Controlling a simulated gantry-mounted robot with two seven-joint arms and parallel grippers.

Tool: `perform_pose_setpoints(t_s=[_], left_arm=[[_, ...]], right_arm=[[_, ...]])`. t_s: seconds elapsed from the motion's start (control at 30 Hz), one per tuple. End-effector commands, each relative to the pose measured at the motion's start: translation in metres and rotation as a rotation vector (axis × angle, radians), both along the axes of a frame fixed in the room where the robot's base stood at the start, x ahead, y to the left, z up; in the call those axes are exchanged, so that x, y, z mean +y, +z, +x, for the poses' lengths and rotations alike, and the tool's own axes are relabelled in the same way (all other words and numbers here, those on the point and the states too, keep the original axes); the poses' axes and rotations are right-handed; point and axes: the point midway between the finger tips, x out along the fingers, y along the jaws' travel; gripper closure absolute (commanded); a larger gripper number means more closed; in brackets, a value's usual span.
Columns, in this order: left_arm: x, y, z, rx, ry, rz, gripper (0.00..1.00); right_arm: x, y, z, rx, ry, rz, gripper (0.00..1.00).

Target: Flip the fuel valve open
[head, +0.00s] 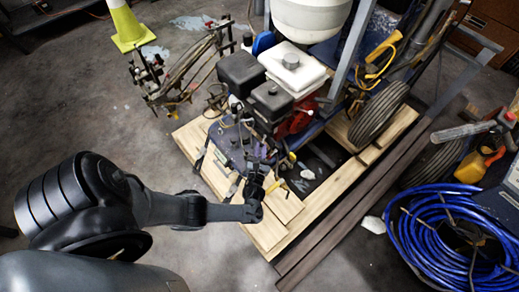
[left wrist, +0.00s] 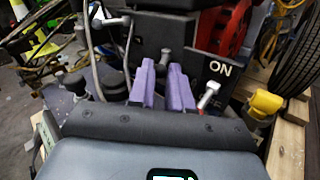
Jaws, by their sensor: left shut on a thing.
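The engine (head: 270,98), with black covers and a red side, stands on the line striper. My left gripper (head: 252,160) reaches its near side from below. In the left wrist view its two purple fingers (left wrist: 163,88) point at the engine's dark front. They are shut on a small grey lever (left wrist: 164,60), which seems to be the fuel valve; the fingers hide part of it. I cannot tell how far the lever is turned. My right gripper is not in view.
The striper stands on a wooden pallet (head: 265,236). A yellow cap (left wrist: 264,104) sits right of the fingers. A black wheel (head: 378,118) and a coiled blue hose (head: 420,235) lie to the right. A yellow-green cone (head: 127,25) stands back left. Open floor is at left.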

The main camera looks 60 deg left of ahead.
Motion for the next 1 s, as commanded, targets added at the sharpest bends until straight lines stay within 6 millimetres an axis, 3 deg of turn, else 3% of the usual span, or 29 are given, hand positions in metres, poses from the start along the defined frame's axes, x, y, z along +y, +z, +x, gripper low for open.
perform_pose_setpoints(t_s=[0.33, 0.37, 0.5, 0.83, 1.0], left_arm=[[0.0, -0.001, 0.0, 0.001, 0.002, -0.003, 1.0], [0.0, -0.001, 0.0, 0.001, 0.002, -0.003, 0.78], [0.0, 0.0, 0.0, 0.001, 0.001, -0.001, 0.57], [-0.001, 0.0, -0.001, 0.001, 0.001, -0.001, 0.56], [-0.012, 0.001, -0.009, 0.001, 0.001, -0.003, 0.56]], right_arm=[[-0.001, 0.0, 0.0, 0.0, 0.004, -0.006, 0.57], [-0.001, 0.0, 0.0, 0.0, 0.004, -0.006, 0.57], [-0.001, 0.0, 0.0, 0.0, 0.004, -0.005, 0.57], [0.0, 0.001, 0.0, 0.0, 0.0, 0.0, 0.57], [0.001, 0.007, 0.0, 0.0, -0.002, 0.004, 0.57]])
